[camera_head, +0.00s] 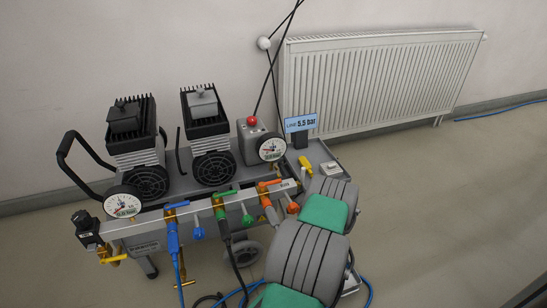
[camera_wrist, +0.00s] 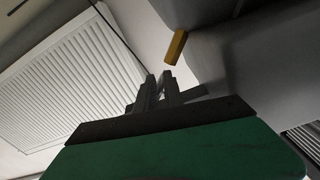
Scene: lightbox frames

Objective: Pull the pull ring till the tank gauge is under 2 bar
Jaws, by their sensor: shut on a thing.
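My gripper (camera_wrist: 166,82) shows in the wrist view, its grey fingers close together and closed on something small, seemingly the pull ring. The ring cannot be made out. In the head view, my grey-and-green arm hides the gripper. A yellow bar (camera_wrist: 175,47) is just beyond the fingertips, apart from them. In the head view, a white round gauge (camera_head: 123,202) is at the compressor's left front and another (camera_head: 272,149) at its right top. Their needles are too small to read, and I cannot tell which is the tank gauge.
A blue sign (camera_head: 301,123) reads "LINE 5.5 bar". Blue, green and orange valves line the front rail (camera_head: 150,229); hoses hang below. A white radiator (camera_head: 380,83) stands behind.

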